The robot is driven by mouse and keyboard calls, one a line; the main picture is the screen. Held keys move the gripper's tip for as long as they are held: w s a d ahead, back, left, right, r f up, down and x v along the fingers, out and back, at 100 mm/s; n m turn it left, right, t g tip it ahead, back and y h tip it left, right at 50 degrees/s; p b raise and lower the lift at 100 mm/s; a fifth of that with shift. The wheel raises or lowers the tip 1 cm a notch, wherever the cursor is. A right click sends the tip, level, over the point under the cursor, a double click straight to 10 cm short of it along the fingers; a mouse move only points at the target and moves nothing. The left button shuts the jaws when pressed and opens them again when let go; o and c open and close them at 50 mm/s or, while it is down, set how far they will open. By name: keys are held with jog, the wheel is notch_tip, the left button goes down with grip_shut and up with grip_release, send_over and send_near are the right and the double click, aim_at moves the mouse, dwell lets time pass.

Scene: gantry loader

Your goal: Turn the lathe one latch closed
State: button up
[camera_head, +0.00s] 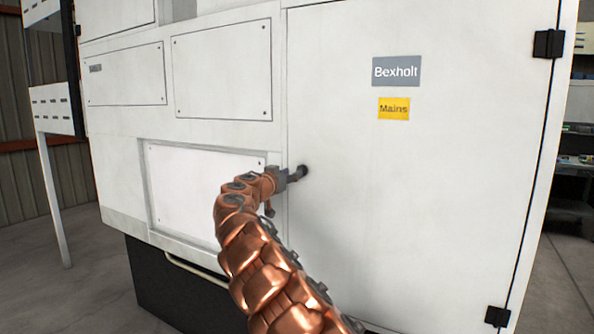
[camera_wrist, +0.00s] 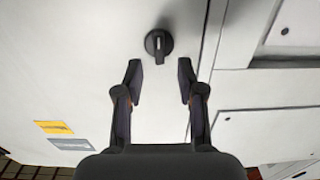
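The latch (camera_wrist: 158,43) is a round black knob with a raised grip bar and a pale mark, on the white cabinet door (camera_wrist: 90,70). In the wrist view, its bar stands about upright in the picture. My gripper (camera_wrist: 160,66) is open and empty. Its two dark fingers point at the door, one to each side of the latch's line, with the knob just beyond the fingertips. In the head view, my gripper (camera_head: 293,175) is at the door's left edge beside the dark latch (camera_head: 303,171). Whether it touches is unclear there.
The door carries a grey Bexholt label (camera_head: 397,71) and a yellow Mains label (camera_head: 394,108). Black hinges (camera_head: 548,43) are on its right edge. A recessed panel (camera_head: 185,185) lies left of the door. A shelf (camera_head: 575,150) stands at the far right.

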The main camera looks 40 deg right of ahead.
jog(key=shift+p+x, duration=0.9)
jog(key=shift+x, duration=1.2)
jog(key=shift+d, duration=0.1)
grip_shut()
